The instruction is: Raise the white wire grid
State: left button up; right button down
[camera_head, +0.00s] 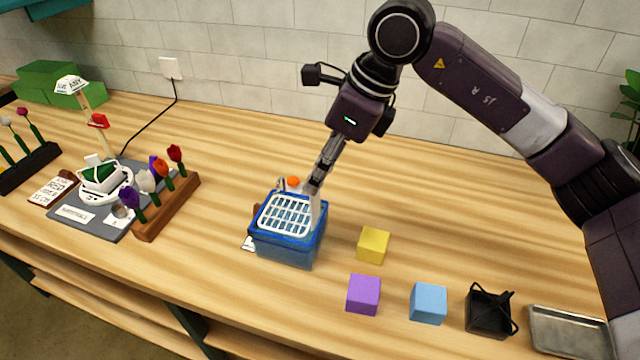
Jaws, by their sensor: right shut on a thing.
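The white wire grid (284,216) lies in or just over the top of a blue bin (290,248) on the wooden counter. Its bars show clearly and the blue walls surround it. My right gripper (315,186) points down at the grid's right rear side and is shut on a white upright part there that looks joined to the grid. Whether the grid is clear of the bin's rim I cannot tell. My left gripper is not in view.
A yellow block (373,245), a purple block (363,295) and a light blue block (428,303) stand right of the bin. A black wire basket (489,311) and a metal tray (568,331) lie farther right. A wooden flower rack (167,206) stands left.

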jog(key=shift+w+r, duration=0.2)
jog(key=shift+r, duration=0.15)
jog(key=c, duration=1.8)
grip_release()
jog(key=o, duration=0.5)
jog(key=shift+s, duration=0.15)
jog(key=shift+f, duration=0.1)
jog(key=v, duration=1.2)
jog(key=shift+d, duration=0.1)
